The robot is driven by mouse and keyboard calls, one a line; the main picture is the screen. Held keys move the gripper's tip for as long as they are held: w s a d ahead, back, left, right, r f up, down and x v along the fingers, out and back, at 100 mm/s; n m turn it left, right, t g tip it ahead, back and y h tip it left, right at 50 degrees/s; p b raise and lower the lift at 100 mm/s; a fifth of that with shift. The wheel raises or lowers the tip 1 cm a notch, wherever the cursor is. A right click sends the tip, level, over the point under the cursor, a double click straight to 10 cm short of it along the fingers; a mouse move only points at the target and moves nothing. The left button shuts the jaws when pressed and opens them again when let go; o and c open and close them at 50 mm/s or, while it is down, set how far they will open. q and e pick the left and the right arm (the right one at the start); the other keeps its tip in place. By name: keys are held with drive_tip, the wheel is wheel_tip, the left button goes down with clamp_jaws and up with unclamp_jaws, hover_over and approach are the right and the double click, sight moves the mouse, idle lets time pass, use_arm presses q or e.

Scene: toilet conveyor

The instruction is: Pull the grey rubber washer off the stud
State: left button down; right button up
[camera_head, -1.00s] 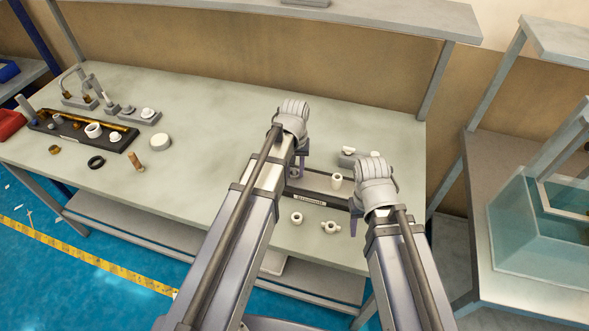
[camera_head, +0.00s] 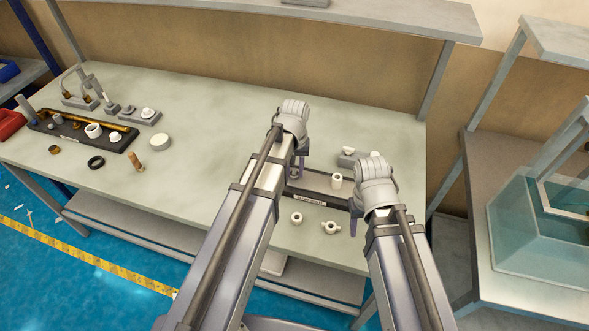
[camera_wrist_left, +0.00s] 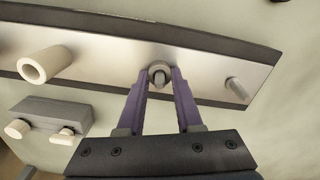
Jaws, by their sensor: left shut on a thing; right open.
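In the left wrist view, the grey rubber washer (camera_wrist_left: 158,69) is a small ring around a stud (camera_wrist_left: 161,80) on a metal plate (camera_wrist_left: 115,62) with dark edges. My left gripper (camera_wrist_left: 161,76) is shut on the washer, one purple finger on each side of it. In the head view my left gripper (camera_head: 299,170) is at the left part of the plate and my arm hides the washer. My right gripper (camera_head: 355,217) is open at the plate's right end, partly hidden by its own wrist, with nothing seen in it.
A white sleeve (camera_head: 336,181) stands on the plate. A grey block with white knobs (camera_head: 347,158) is behind it. Two pale fittings (camera_head: 296,218) (camera_head: 331,227) lie in front. A black tray of parts (camera_head: 72,141) is far left. The table's middle is clear.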

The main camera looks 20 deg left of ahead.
use_arm(q)
drive_tip(key=shift+r+p, duration=0.7)
use_arm(e)
drive_tip(key=shift+r, duration=0.7)
use_arm(q)
drive_tip(key=shift+r+p, duration=2.75)
use_arm(e)
wheel_tip(320, 180, up, 6)
drive_tip(key=shift+f, duration=0.25)
